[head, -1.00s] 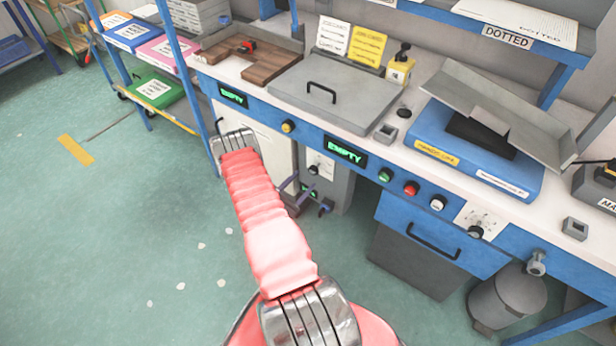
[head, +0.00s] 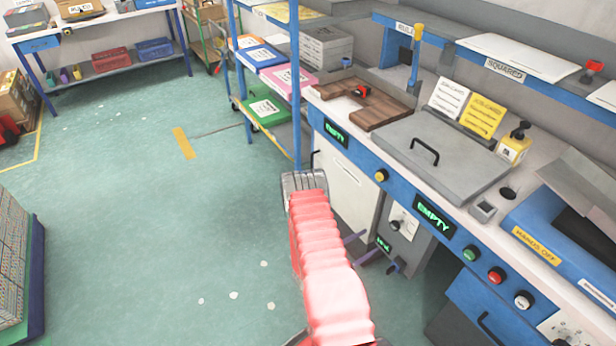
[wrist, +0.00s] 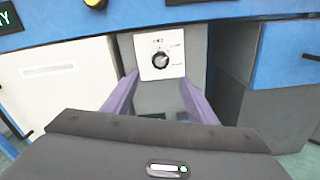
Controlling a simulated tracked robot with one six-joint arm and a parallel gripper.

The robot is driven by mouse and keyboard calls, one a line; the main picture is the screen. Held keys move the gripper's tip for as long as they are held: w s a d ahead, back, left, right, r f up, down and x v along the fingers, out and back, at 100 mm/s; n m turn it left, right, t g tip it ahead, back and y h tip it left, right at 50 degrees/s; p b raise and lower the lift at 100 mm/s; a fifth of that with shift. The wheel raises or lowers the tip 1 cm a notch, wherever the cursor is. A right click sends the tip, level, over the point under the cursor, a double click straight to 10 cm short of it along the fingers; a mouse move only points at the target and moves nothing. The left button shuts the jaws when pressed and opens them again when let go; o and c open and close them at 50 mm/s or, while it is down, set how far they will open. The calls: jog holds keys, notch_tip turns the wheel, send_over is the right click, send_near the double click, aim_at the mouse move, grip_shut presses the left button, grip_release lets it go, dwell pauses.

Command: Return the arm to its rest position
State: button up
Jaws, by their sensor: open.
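My red-sleeved arm (head: 325,265) reaches forward from the bottom of the head view, in front of the blue-fronted bench. My gripper (wrist: 158,92) shows in the wrist view as two purple fingers spread apart with nothing between them. In the head view only parts of the purple fingers show beside the arm, low in front of the bench. The fingers point toward a grey unit under the bench that carries a white dial panel (wrist: 160,58). The panel also shows in the head view (head: 402,221).
The bench has a grey lidded box (head: 440,160), a brown wooden board (head: 375,105) and a yellow bottle (head: 514,147) on top. A white cabinet (head: 345,190) stands under it. A shelf rack with coloured boxes stands behind. The green floor (head: 130,230) at left is mostly clear.

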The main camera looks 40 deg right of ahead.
jog(key=s+a+f+m+g+y, duration=0.1)
jog(key=s+a+f+g+y, duration=0.2)
jog(key=s, duration=0.5)
jog(key=s+a+r+m+g+y, duration=0.3)
jog(key=a+r+m+g, duration=0.15)
jog(key=r, duration=0.25)
jog(key=w+a+r+m+t+y, duration=0.3)
jog(key=a+r, duration=0.6)
jog(key=w+a+r+m+t+y, duration=0.3)
jog(key=w+a+r+y, duration=0.1)
jog(key=a+r, duration=0.55)
jog(key=w+a+r+m+t+y, duration=0.2)
jog(key=w+a+r+m+y, duration=0.1)
jog(key=a+r, duration=0.6)
jog(key=a+r+t+y, duration=0.1)
jog(key=a+r+t, duration=0.3)
jog(key=r, duration=0.4)
jog(key=s+a+r+n+t, duration=0.1)
jog(key=a+r+t, duration=0.3)
jog(key=r, duration=0.5)
jog(key=shift+s+a+y, duration=0.15)
jog(key=shift+a+y, duration=0.25)
jog(key=shift+a, duration=0.7)
